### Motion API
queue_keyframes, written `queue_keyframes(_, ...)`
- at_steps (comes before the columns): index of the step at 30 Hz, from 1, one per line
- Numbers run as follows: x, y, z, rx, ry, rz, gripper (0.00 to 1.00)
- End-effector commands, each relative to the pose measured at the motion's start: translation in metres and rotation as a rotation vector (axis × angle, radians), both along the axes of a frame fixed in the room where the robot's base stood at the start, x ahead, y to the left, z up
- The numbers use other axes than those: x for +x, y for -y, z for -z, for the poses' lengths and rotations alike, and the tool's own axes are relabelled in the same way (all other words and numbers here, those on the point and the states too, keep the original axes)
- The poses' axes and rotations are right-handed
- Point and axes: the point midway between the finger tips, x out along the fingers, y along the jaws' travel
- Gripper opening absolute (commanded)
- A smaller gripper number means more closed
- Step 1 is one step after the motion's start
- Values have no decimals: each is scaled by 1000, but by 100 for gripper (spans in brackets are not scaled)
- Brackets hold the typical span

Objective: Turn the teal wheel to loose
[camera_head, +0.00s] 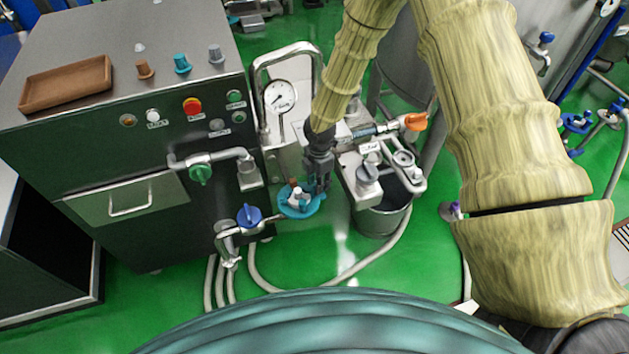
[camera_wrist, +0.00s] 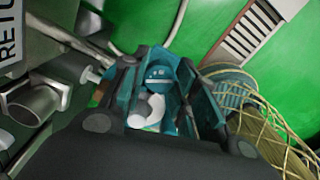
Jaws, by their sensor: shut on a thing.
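The teal wheel (camera_head: 300,207) sits on a valve at the front of the pipework, right of the blue-handled valve. A pale hub and a small brown part show at its middle. My gripper (camera_head: 320,188) reaches down from above to the right side of the wheel and is shut on it. In the wrist view the teal wheel (camera_wrist: 159,76) shows between the dark fingers of my gripper (camera_wrist: 158,100), which hide part of it. The wheel's exact turn position cannot be read.
A blue valve handle (camera_head: 249,215) is close at left, and a green one (camera_head: 200,173) is above it. A pressure gauge (camera_head: 280,96) and an orange handle (camera_head: 415,122) are behind. A metal bucket (camera_head: 382,221) stands at right. Hoses lie on the green floor.

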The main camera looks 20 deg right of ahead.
Motion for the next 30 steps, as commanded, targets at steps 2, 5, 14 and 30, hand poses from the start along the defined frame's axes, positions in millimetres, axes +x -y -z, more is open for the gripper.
queue_keyframes(2, -1, 1, 0, -1, -2, -16, 5)
queue_keyframes(5, -1, 1, 0, -1, -2, -27, 5)
queue_keyframes(14, -1, 0, 0, -1, -2, -32, 5)
queue_keyframes(30, 0, 0, 0, 0, 0, -31, 51)
